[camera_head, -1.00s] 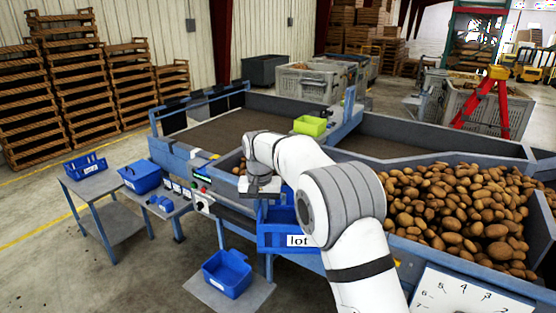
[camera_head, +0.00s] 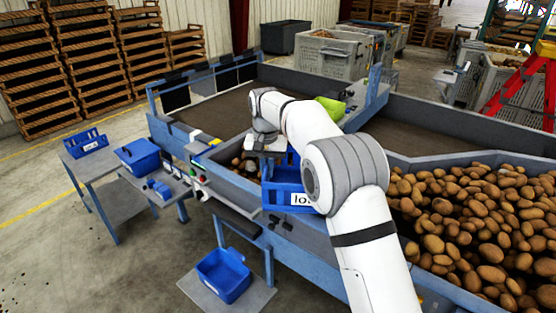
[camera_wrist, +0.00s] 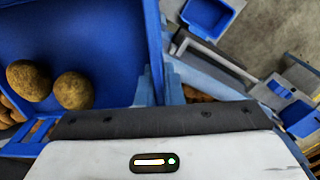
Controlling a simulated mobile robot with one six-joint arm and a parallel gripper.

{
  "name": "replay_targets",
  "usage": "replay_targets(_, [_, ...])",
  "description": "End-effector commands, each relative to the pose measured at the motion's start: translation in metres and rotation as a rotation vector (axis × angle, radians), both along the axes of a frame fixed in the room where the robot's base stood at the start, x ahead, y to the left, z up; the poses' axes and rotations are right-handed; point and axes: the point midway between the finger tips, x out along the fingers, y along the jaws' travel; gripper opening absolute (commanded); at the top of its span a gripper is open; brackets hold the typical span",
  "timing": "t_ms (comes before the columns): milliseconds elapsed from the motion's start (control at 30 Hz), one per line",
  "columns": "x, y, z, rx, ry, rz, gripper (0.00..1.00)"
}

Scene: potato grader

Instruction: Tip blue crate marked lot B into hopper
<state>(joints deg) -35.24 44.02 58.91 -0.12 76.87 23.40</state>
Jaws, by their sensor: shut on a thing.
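The blue crate (camera_head: 284,181) is held in front of the machine's side in the head view. Its white label shows only "lo"; my arm hides the rest. My gripper (camera_head: 266,150) is shut on the crate's rim at its far left side. In the wrist view the crate's inside (camera_wrist: 105,35) fills the upper left, with two potatoes (camera_wrist: 72,90) on it and more at the left edge. A recessed opening with potatoes (camera_head: 248,165) lies in the machine just behind and left of the crate; the crate partly hides it. I cannot tell whether this is the hopper.
A large potato-filled bin (camera_head: 470,220) is at right. Other blue crates stand on a side table (camera_head: 86,142), beside the control panel (camera_head: 139,156) and on a low shelf (camera_head: 224,275). Open floor lies at left.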

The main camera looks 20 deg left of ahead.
Motion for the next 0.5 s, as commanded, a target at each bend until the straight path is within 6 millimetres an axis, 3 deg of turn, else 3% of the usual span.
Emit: replay_targets(500, [0.011, -0.025, 0.013, 0.117, 0.023, -0.021, 0.0])
